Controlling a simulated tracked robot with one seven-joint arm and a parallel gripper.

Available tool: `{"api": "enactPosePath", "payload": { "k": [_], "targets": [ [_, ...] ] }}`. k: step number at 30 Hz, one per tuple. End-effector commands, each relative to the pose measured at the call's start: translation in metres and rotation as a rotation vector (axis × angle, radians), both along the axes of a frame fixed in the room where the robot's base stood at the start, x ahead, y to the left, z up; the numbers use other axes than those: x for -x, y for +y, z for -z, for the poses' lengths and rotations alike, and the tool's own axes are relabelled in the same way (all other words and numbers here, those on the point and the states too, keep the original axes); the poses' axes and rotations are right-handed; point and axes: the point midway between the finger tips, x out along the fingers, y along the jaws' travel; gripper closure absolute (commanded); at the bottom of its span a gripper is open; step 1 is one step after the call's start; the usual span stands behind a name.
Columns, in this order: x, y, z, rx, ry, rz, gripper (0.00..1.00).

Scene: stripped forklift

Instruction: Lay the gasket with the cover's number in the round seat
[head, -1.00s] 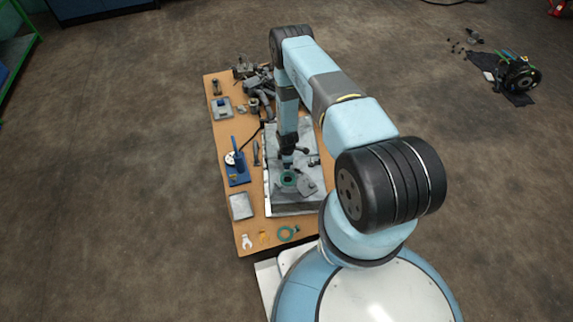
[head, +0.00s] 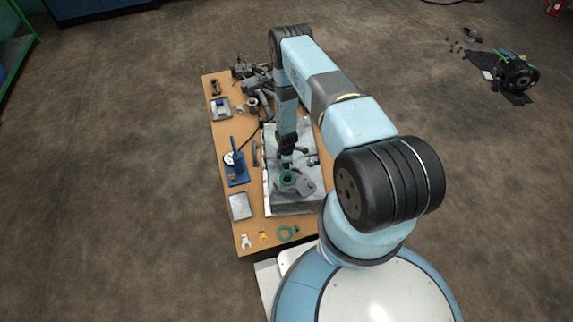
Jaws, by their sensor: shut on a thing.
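Numbers on the gaskets and the cover are too small to read.
The grey tray (head: 290,209) rests on the wooden bench (head: 249,185). Several parts crowd the far end.

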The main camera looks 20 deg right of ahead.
Motion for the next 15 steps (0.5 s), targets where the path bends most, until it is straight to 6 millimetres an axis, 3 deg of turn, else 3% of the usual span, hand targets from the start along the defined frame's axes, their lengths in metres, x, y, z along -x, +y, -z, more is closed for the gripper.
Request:
{"api": "enactPosePath", "payload": {
  "k": [15],
  "targets": [
    [0.0004, 0.0001, 0.009, 0.0, 0.001, -0.001, 1.0]
  ]
}}
